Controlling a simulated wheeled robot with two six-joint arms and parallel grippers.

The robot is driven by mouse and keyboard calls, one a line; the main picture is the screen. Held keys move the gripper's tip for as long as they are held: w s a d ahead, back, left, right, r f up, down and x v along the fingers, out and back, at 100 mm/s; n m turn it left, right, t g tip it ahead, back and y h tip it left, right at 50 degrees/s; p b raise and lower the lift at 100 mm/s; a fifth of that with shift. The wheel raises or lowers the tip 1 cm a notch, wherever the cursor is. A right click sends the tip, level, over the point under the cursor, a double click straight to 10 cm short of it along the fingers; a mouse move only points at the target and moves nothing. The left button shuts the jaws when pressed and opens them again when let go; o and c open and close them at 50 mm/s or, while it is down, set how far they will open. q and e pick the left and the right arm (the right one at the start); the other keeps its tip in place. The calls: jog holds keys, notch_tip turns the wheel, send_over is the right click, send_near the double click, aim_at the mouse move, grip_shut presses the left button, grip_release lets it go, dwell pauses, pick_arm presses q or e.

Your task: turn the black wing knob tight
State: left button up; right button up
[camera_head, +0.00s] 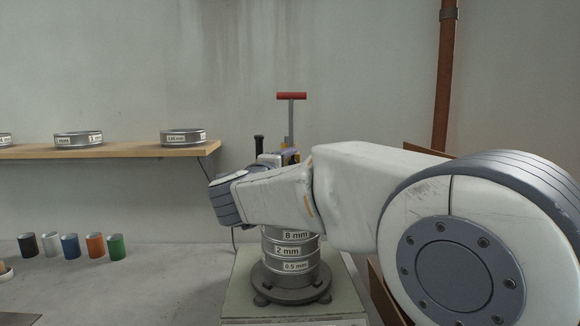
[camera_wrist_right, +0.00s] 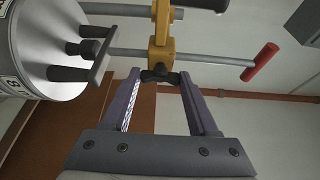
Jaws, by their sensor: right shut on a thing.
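The black wing knob (camera_wrist_right: 160,76) sits at the end of a yellow clamp block (camera_wrist_right: 158,50) in the right wrist view. My right gripper (camera_wrist_right: 160,80) has its two fingers on either side of the knob, closed on it. My left gripper is not in view.
A wooden shelf (camera_head: 120,151) on the left wall holds several sieves. Several coloured cups (camera_head: 69,246) stand in a row on the bench at left. A rusty pipe (camera_head: 444,80) runs up the wall at right. The bench between cups and stack is clear.

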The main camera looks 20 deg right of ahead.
jog(key=o, duration=1.4)
jog(key=b+v, duration=0.1)
jog(key=v, duration=0.9)
jog(key=shift+s+a, duration=0.15)
jog(key=shift+a, duration=0.05)
jog(key=shift+d, duration=0.1)
